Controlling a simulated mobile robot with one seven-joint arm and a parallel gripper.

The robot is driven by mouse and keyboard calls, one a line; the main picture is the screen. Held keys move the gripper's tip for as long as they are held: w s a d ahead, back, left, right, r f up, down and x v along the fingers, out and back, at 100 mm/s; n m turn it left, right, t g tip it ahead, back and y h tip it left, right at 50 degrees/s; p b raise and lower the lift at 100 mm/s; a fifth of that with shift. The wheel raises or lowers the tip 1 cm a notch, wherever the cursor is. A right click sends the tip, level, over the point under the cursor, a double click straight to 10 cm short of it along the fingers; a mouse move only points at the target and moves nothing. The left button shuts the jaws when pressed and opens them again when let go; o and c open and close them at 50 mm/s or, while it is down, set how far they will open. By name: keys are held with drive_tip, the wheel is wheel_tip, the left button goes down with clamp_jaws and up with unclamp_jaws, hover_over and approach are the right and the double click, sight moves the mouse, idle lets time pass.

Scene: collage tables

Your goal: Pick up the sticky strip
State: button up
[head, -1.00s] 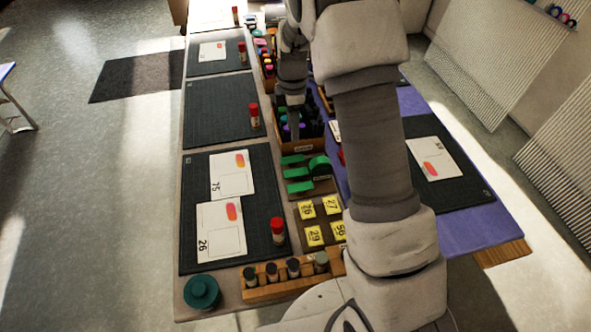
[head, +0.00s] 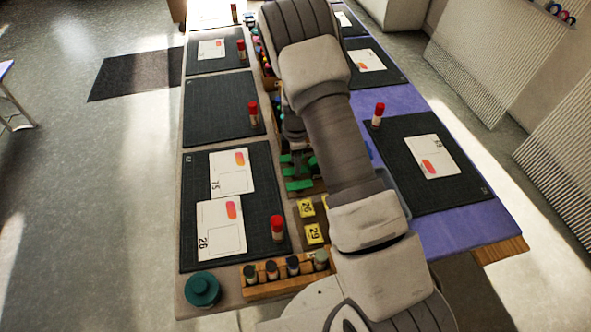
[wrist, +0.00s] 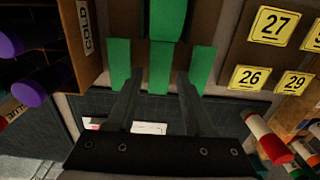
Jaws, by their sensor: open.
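Several green sticky strips lie on a brown tray; in the wrist view one (wrist: 118,62) is at the left, one (wrist: 160,66) in the middle and one (wrist: 202,68) at the right. A wider green piece (wrist: 168,18) is above the middle one in the picture. My gripper (wrist: 160,80) is open, with its fingertips on either side of the lower end of the middle strip and nothing held. I cannot tell how high it is above the strip. In the head view a strip (head: 299,185) shows beside my arm; the rest is partly hidden.
Yellow number cards (wrist: 275,24) lie to the right of the strips in the wrist view. A red-capped glue stick (wrist: 268,137) is at lower right. A wooden rack (head: 285,280) stands at the table's front.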

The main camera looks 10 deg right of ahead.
drive_tip(key=shift+f, duration=0.55)
drive_tip(key=shift+f+b, duration=0.25)
drive_tip(key=shift+b, duration=0.2)
idle(0.4)
drive_tip(key=c, duration=0.6)
